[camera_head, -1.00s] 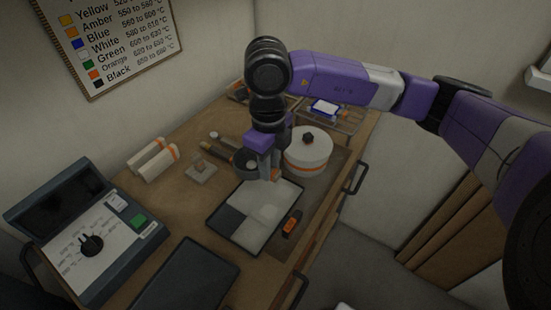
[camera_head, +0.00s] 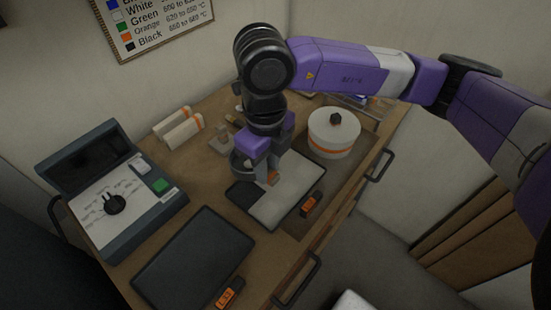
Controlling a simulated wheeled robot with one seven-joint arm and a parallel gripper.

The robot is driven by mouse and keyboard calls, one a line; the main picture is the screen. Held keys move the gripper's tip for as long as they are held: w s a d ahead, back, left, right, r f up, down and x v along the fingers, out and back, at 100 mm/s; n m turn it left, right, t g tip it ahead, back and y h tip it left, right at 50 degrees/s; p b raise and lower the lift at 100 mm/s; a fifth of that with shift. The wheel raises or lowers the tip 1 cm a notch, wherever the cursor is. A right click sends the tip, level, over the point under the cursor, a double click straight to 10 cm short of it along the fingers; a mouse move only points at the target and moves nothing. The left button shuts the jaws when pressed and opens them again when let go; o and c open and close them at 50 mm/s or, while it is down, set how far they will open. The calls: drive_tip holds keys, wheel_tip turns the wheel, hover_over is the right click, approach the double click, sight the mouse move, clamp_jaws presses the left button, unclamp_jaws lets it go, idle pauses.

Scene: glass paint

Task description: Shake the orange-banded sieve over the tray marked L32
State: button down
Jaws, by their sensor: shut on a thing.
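My gripper (camera_head: 268,176) points down and is shut on the sieve (camera_head: 241,168), a grey round bowl with an orange patch beside the fingers. My gripper hides part of the sieve. The sieve is above the back left edge of a tray (camera_head: 268,227) that is mostly covered in pale material, with a dark bare patch at its left corner. An orange tag (camera_head: 312,203) lies at that tray's right side; its writing is too small to read. A second, empty dark tray (camera_head: 195,262) lies nearer, with an orange tag (camera_head: 230,293) that seems to read L32.
A control box (camera_head: 115,200) with a dial and open lid stands at the left. A white round pot (camera_head: 333,135) with an orange band stands behind the pale tray. White orange-banded rolls (camera_head: 180,130) lie at the back left. Drawer handles (camera_head: 298,280) stick out at the front.

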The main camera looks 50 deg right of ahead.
drive_tip(key=d+b, duration=0.8)
drive_tip(key=d, duration=0.5)
drive_tip(key=shift+w+d+b, duration=0.2)
drive_tip(key=shift+d+b, duration=0.1)
drive_tip(key=shift+b, duration=0.1)
idle(0.7)
drive_tip(key=shift+r, duration=0.1)
idle(0.3)
wheel_tip(320, 180, up, 5)
drive_tip(key=shift+f+p, duration=0.1)
drive_tip(key=shift+p, duration=0.9)
